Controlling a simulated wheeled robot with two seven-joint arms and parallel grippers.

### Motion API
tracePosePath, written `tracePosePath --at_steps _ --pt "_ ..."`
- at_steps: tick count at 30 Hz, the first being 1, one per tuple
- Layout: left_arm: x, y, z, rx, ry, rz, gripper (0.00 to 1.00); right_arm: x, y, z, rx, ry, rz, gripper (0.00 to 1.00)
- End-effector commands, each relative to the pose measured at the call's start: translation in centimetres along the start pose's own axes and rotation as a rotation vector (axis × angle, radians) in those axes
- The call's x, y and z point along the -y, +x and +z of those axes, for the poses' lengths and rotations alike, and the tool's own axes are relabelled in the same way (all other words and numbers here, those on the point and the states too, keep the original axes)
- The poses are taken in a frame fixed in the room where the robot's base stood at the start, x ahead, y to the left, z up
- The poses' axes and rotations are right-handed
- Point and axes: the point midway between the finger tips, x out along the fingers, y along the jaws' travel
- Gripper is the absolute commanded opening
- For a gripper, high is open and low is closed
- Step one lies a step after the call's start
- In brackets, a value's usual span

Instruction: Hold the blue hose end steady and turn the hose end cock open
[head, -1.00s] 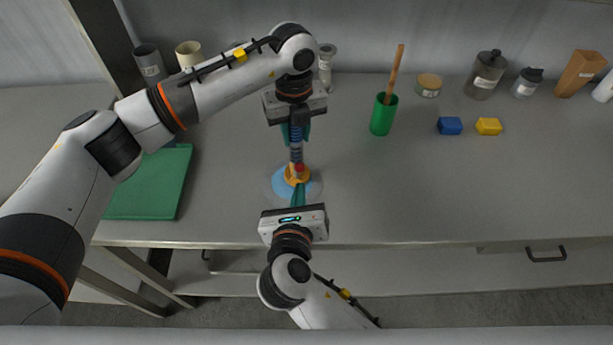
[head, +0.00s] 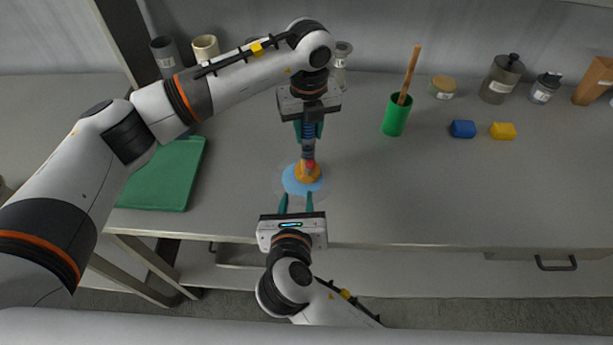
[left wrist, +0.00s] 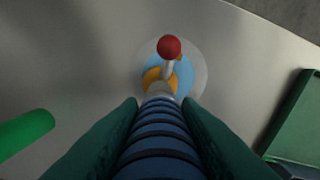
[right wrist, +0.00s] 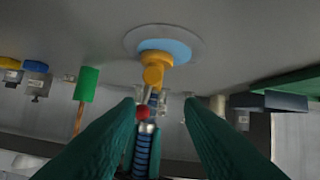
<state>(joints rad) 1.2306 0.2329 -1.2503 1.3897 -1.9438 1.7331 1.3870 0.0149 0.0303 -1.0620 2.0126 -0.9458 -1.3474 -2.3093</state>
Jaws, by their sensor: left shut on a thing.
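The blue ribbed hose end (head: 309,131) hangs from my left gripper (head: 309,133), which is shut on it. The hose also fills the lower middle of the left wrist view (left wrist: 160,142). Below it is the cock with an orange body (head: 306,174) and a red-knobbed lever (head: 311,165). In the left wrist view the red knob (left wrist: 169,47) stands off to one side of the hose line. A light blue disc (head: 290,181) lies under the cock. My right gripper (head: 297,196) is open and empty on the near side, its fingers apart and clear of the lever.
A green cup (head: 396,117) with a wooden-handled tool, a blue block (head: 463,129) and a yellow block (head: 503,131) stand to the right. A green board (head: 165,178) lies left. Bottles and jars line the back wall. The bench's right front is clear.

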Motion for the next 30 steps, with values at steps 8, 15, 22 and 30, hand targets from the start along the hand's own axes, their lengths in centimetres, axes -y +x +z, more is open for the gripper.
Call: tracePosePath --at_steps 8,15,22,30 --pt "0.0 0.0 0.0 -0.001 0.0 0.001 0.05 0.6 3.6 -1.7 0.192 0.156 -0.147 0.35" --pt "0.0 0.0 0.0 0.0 0.0 0.001 0.05 -0.3 4.7 -3.4 0.407 0.228 -0.206 0.35" --pt "0.0 0.0 0.0 0.0 0.0 0.001 0.05 -2.4 4.0 -6.0 0.602 0.248 -0.198 0.35" --pt "0.0 0.0 0.0 0.0 0.0 0.001 0.05 -4.4 2.5 -8.7 0.727 0.237 -0.173 0.35"
